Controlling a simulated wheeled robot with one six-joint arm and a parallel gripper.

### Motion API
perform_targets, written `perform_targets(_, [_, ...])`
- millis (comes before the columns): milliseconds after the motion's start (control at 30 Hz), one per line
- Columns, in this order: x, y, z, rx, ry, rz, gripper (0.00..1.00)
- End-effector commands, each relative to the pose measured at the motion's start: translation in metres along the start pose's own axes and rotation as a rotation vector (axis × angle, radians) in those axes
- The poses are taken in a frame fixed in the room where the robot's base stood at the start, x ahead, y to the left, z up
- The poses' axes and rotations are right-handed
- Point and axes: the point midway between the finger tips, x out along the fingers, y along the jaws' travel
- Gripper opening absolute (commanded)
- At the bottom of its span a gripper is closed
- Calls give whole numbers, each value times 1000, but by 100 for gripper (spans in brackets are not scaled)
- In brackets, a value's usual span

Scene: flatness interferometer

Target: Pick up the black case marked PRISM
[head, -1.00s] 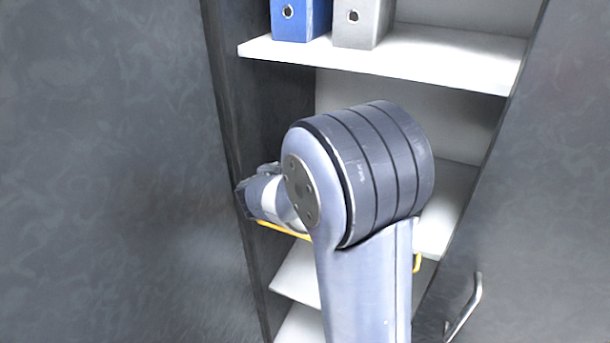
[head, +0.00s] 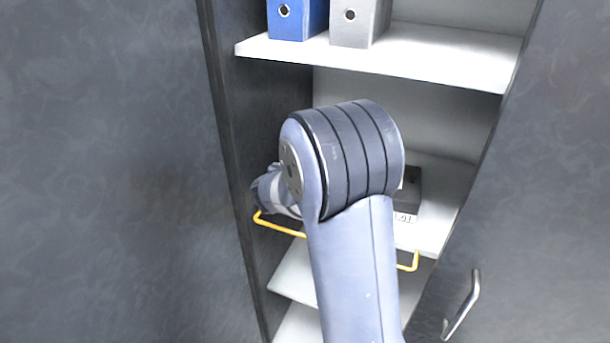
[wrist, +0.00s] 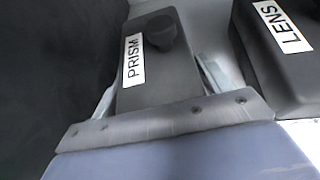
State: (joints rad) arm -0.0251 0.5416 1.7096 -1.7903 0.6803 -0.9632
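In the wrist view the black case marked PRISM (wrist: 172,80) lies ahead of my gripper, with a white label on its left side and a round black knob on top. My gripper (wrist: 158,76) has its two fingers apart, one on each side of the case's near part. A narrow gap shows between the right finger and the case; contact on the left is hard to tell. In the head view my arm hides the PRISM case and the gripper's fingers.
A black case marked LENS (wrist: 275,60) stands close to the right of the PRISM case. A dark case (head: 411,188) shows beside my arm on the middle shelf (head: 437,228). A yellow bar (head: 280,227) runs along the shelf front. Binders (head: 290,20) stand above.

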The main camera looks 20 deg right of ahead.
Motion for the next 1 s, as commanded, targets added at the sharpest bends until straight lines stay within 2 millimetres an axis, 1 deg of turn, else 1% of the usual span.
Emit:
perform_targets(33, [0, 0, 0, 0, 0, 0, 70])
perform_targets(67, [0, 0, 0, 0, 0, 0, 67])
perform_targets(867, [0, 0, 0, 0, 0, 0, 2])
perform_targets(900, [0, 0, 0, 0, 0, 0, 0])
perform_targets(1000, [0, 0, 2, 1, -3, 0, 0])
